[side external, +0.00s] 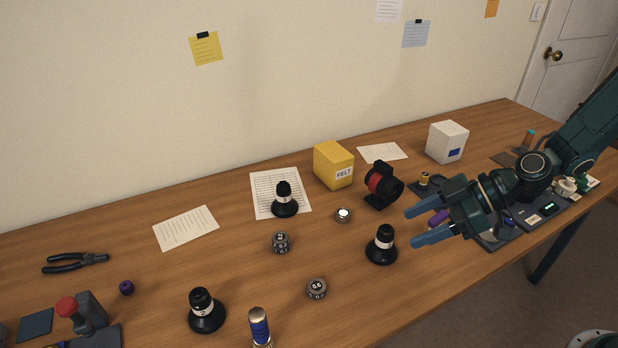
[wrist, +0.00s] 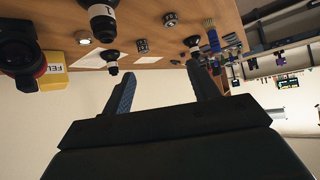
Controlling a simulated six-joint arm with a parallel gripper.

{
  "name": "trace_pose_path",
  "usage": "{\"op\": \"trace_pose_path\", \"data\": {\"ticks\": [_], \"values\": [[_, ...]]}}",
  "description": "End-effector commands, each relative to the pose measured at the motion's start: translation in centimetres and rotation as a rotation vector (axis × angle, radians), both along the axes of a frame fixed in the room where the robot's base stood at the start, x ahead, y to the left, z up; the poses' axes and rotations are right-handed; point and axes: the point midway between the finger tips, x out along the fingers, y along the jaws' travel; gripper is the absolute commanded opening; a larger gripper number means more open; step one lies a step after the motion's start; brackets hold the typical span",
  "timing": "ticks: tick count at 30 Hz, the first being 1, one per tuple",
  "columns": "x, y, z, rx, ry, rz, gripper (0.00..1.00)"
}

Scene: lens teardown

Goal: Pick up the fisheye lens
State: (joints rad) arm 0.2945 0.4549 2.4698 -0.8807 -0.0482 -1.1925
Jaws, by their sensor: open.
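My gripper (side external: 412,228) is open and empty, its blue fingers pointing left above the table; it also shows in the wrist view (wrist: 164,78). No readable label says which thing is the fisheye lens. Black flared pieces with white bands stand at the front centre (side external: 382,247), on a printed sheet (side external: 285,203) and at the front left (side external: 206,314). The first is just left of and below my fingertips in the side view, apart from them. A small silver piece with a bright glass top (side external: 343,215) lies farther left. A red-banded black lens (side external: 384,186) stands behind my gripper.
Two small dark dials (side external: 281,243) (side external: 317,289) lie mid-table. A yellow felt box (side external: 334,166) and a white box (side external: 447,142) stand at the back. Pliers (side external: 75,262) and a blue-banded cylinder (side external: 260,327) are at left and front. Bare wood separates the pieces.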

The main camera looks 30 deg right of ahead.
Motion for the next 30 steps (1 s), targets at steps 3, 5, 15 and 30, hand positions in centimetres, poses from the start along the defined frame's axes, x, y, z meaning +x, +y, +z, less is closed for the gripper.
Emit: {"op": "trace_pose_path", "data": {"ticks": [3,5,15,30], "values": [[0.9,-0.1,-1.4,0.049,-0.033,-0.016,0.6],[1.3,-0.2,-2.0,0.072,-0.054,-0.028,0.6],[3.5,-1.7,-5.8,0.156,-0.156,-0.149,0.6],[4.6,-3.7,-8.9,0.17,-0.211,-0.278,0.6]]}}
